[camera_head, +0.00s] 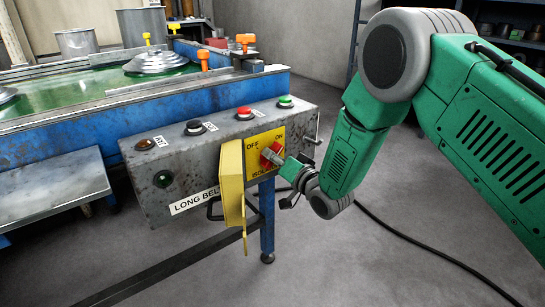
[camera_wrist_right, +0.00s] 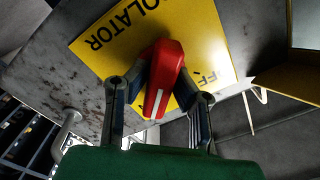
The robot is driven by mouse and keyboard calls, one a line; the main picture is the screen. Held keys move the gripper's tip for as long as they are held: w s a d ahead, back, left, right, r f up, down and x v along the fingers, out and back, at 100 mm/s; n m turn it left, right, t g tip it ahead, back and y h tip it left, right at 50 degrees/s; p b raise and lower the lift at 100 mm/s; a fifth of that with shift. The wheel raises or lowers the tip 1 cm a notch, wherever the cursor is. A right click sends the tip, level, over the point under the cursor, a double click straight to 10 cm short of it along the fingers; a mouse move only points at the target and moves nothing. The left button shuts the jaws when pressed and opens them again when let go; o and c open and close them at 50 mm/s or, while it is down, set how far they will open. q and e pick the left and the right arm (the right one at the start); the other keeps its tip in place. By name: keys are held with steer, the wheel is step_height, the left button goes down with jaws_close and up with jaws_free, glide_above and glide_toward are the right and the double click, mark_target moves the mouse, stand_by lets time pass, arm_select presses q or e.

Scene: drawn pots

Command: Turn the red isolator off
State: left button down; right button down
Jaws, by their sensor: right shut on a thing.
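The red isolator handle (camera_head: 271,154) sits on a yellow plate (camera_head: 257,167) marked OFF, ON and ISOLATOR, on the right end of a grey control box (camera_head: 158,151). My right gripper (camera_head: 283,160) reaches in from the right and is shut on the handle. In the right wrist view the red handle (camera_wrist_right: 165,78) stands between the two fingers (camera_wrist_right: 158,92), with a white line along it. The yellow plate (camera_wrist_right: 150,35) lies behind it. The handle is partly hidden by the gripper in the head view. My left gripper is not in view.
A yellow cover (camera_head: 232,183) hangs open just left of the plate. Black (camera_head: 194,127), red (camera_head: 244,113) and green (camera_head: 285,101) buttons stand on the box top. A blue conveyor (camera_head: 120,110) is behind. A cable (camera_head: 420,245) lies on the open floor at right.

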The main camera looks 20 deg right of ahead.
steer(key=n+p, duration=0.1)
steer(key=n, duration=0.2)
steer(key=shift+r+n, duration=0.1)
steer(key=shift+n, duration=0.3)
steer(key=n+p, duration=0.1)
steer(key=n, duration=0.4)
steer(key=shift+s+a+n, duration=0.1)
steer(key=shift+a+n, duration=0.05)
steer(key=shift+n, duration=0.15)
steer(key=n, duration=0.4)
steer(key=shift+a+p, duration=0.15)
steer(key=shift+p, duration=0.25)
steer(key=shift+s+a+f+n, duration=0.1)
steer(key=shift+f+n, duration=0.05)
steer(key=shift+n, duration=0.9)
steer(key=shift+s+f+n, duration=0.1)
steer(key=shift+n, duration=0.95)
steer(key=shift+f, duration=0.1)
steer(key=c, duration=1.4)
jaws_free()
steer(key=shift+r, duration=0.2)
